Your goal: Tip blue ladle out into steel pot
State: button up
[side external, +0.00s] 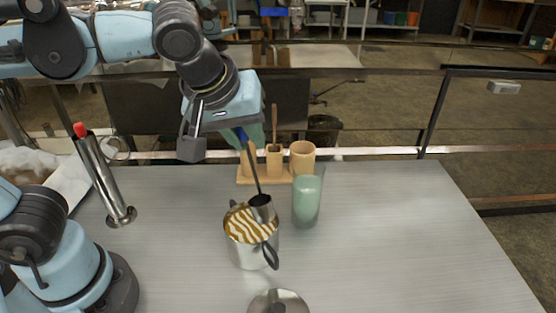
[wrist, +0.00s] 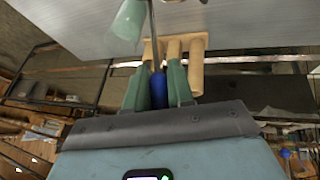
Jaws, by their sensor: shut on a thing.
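My gripper (side external: 246,137) is shut on the blue handle of the blue ladle (side external: 241,134). In the wrist view, the blue handle (wrist: 158,91) sits between the two green fingers (wrist: 159,84). The ladle's thin shaft runs down to a small steel cup (side external: 262,210), which looks roughly upright, with a slight tilt possible. The cup is at the mouth of the steel pot (side external: 246,254), over its back right part. The pot stands upright, with a brown and cream striped surface inside. I cannot tell whether the cup touches that surface or what it holds.
A glass of pale green stuff (side external: 307,200) stands close behind and right of the pot. Behind it is a wooden holder (side external: 246,179) with cups. A lid (side external: 278,303) lies at the front. A steel tube (side external: 104,180) stands left. The table's right side is clear.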

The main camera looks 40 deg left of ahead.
jog(key=shift+d+r+m+y, duration=0.2)
jog(key=shift+d+r+y, duration=0.35)
jog(key=shift+d+y, duration=0.25)
jog(key=shift+d+r+m+y, duration=0.2)
jog(key=shift+d+r+y, duration=0.4)
jog(key=shift+y, duration=0.2)
